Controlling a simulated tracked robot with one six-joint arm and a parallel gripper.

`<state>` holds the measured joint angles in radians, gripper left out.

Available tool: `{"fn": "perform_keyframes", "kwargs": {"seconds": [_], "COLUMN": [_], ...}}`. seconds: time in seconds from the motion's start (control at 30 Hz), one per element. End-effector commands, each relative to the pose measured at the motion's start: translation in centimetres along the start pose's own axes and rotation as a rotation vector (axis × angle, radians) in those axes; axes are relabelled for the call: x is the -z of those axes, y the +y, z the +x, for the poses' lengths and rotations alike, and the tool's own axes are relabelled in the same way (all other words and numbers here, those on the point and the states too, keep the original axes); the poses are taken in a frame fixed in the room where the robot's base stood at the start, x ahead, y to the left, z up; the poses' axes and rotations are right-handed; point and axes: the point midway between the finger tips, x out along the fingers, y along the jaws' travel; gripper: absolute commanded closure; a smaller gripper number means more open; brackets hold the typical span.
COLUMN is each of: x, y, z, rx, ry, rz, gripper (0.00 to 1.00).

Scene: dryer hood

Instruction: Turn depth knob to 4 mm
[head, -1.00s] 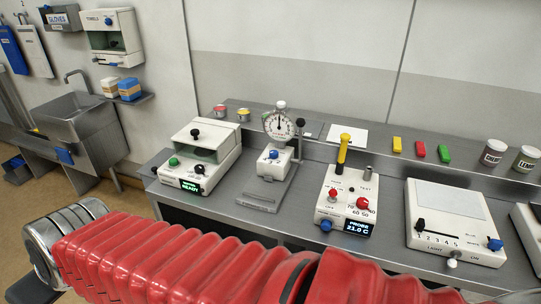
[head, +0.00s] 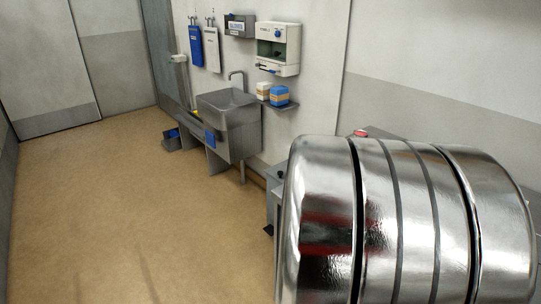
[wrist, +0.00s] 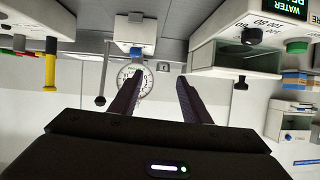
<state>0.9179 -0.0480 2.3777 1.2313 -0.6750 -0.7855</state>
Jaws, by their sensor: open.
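My gripper (wrist: 158,77) is open and empty in the wrist view, where the bench appears upside down. A round white dial gauge (wrist: 127,77) shows partly behind the left finger. Near it is a white block with a blue knob (wrist: 136,51). A white box with a lit display (wrist: 285,5), a black knob (wrist: 252,37) and a green knob (wrist: 297,47) is at upper right. No fingertip visibly touches a knob. I cannot tell which knob is the depth knob, and no 4 mm mark is readable. My arm hides most of the bench in the head view.
A yellow-handled tool (wrist: 50,70) stands at left in the wrist view. In the head view, a sink (head: 228,120), a white wall dispenser (head: 278,48) and a shelf with small boxes (head: 279,96) line the wall. The brown floor (head: 130,200) at left is clear.

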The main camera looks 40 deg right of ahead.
Motion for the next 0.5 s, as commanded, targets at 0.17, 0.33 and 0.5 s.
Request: {"fn": "perform_keyframes", "kwargs": {"seconds": [0.17, 0.33, 0.5], "x": [-0.1, -0.1, -0.1], "y": [4.2, 4.4, 4.3], "z": [1.5, 1.5, 1.6], "rx": [-0.138, -0.144, -0.142], "ry": [0.007, 0.007, 0.007], "rz": [0.007, 0.008, 0.007], "gripper": [0.57, 0.57, 0.57]}}
